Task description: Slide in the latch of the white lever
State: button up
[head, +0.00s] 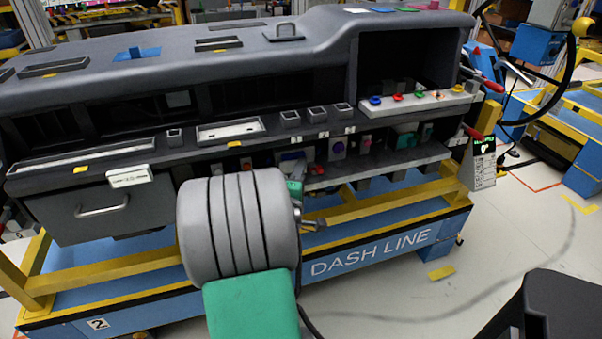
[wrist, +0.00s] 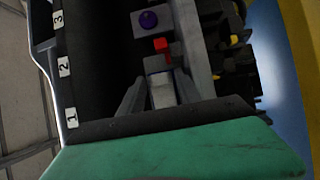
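The wrist view shows a pale lever-like part (wrist: 163,95) with a red piece (wrist: 161,45) at its far end. I take it for the white lever; which part is its latch I cannot tell. My gripper (wrist: 161,76) has its two grey fingers apart, one on each side of this part. Whether either finger touches it is unclear.
A purple knob (wrist: 147,20) sits just beyond the red piece. Labels 1, 2 and 3 mark the panel edge (wrist: 67,90). In the head view, a shelf of coloured knobs (head: 418,97) is at upper right. A yellow frame rail (head: 385,203) runs below the dashboard.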

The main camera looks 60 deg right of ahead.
grip_shut()
jog(key=shift+r+p, duration=0.1)
jog(key=shift+p, duration=0.2)
jog(key=p, duration=0.3)
jog(key=shift+s+d+r+n+t, duration=0.1)
jog(key=shift+d+r+n+t, duration=0.05)
jog(key=shift+r+n+t, duration=0.15)
jog(key=p, duration=0.2)
jog(key=t+p, duration=0.1)
jog(key=p, duration=0.1)
jog(key=shift+d+r+n+y+p, duration=0.15)
jog(key=shift+d+n+y+p, duration=0.05)
jog(key=shift+n+y+p, duration=0.1)
jog(key=p, duration=0.2)
jog(key=shift+d+t+p, duration=0.1)
jog(key=shift+t+p, duration=0.2)
jog(key=shift+f+p, duration=0.35)
jog(key=shift+f, duration=0.2)
